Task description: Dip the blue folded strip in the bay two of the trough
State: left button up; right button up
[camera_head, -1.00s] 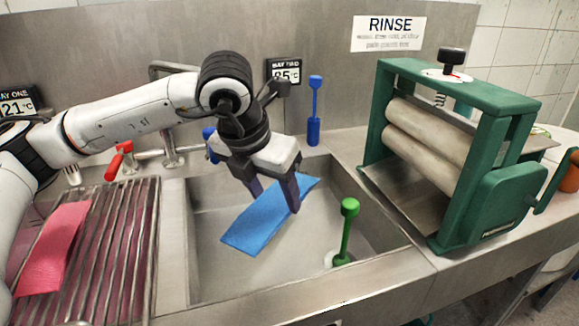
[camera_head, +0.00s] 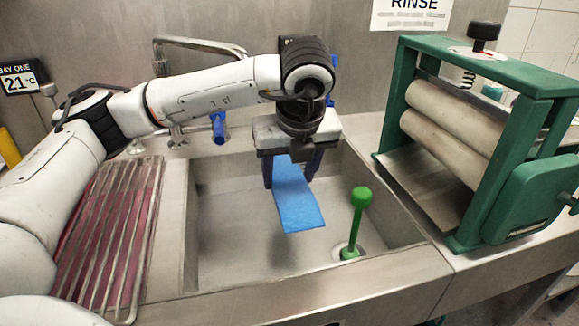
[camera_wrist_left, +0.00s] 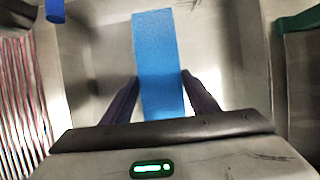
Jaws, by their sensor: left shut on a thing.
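The blue folded strip (camera_head: 298,205) hangs from my left gripper (camera_head: 291,178), which is shut on its upper end. In the left wrist view, the strip (camera_wrist_left: 158,50) lies between the two dark fingers (camera_wrist_left: 161,84) and extends beyond them. The strip hangs over the open steel basin of the trough (camera_head: 235,240); I cannot tell whether its lower end touches any liquid. The BAY ONE sign (camera_head: 20,78) stands at the far left. The bay two sign is hidden behind my arm. My right gripper is not in view.
A green-handled plunger (camera_head: 357,220) stands in the basin's right part. A slatted rack (camera_head: 115,235) over a red bay lies left. A green roller wringer (camera_head: 480,140) stands right. A blue tap handle (camera_head: 219,127) is behind the basin. The RINSE sign (camera_head: 412,12) is on the wall.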

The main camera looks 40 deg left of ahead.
aim_at(290, 185)
pick_arm(q)
notch_tip(290, 185, down, 2)
jog(key=shift+f+b, duration=0.1)
jog(key=shift+b, duration=0.25)
jog(key=shift+f+b, duration=0.45)
jog(key=shift+f, duration=0.35)
jog(key=shift+f+b, duration=1.75)
jog(key=shift+f, duration=2.2)
jog(key=shift+a+f, duration=0.1)
jog(key=shift+a, duration=0.05)
jog(key=shift+a+b, duration=0.25)
jog(key=shift+b, duration=0.15)
jog(key=shift+d, duration=0.15)
